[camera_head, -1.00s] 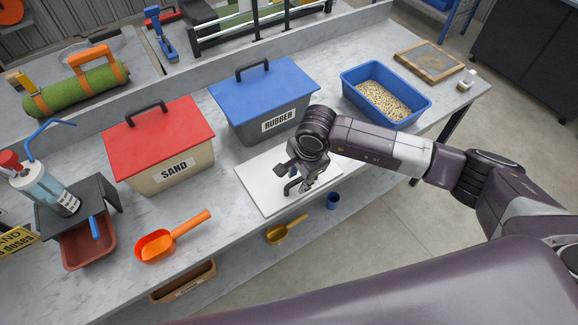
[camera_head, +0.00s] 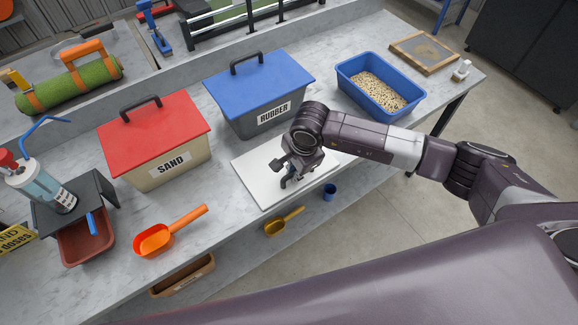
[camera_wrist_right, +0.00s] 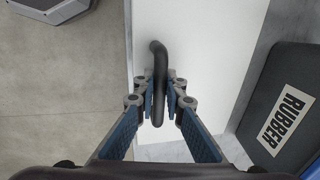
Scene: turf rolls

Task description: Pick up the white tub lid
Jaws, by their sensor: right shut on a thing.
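The white tub lid (camera_head: 258,185) is a flat white panel near the front edge of the workbench, in front of the rubber tub. In the right wrist view the lid (camera_wrist_right: 205,35) lies under my fingers, and its dark bar handle (camera_wrist_right: 157,65) runs between them. My right gripper (camera_head: 288,176) is over the lid, and its fingers (camera_wrist_right: 160,100) are shut on the handle. The lid looks flat on the bench; I cannot tell any gap beneath it. My gripper hides part of the handle in the head view. My left gripper is not in view.
Behind the lid stand the blue-lidded rubber tub (camera_head: 258,92) and the red-lidded sand tub (camera_head: 155,140). A blue tray of granules (camera_head: 348,85) is at right. An orange scoop (camera_head: 170,233) lies at left. A yellow scoop (camera_head: 283,222) and a blue cup (camera_head: 329,192) are below the bench edge.

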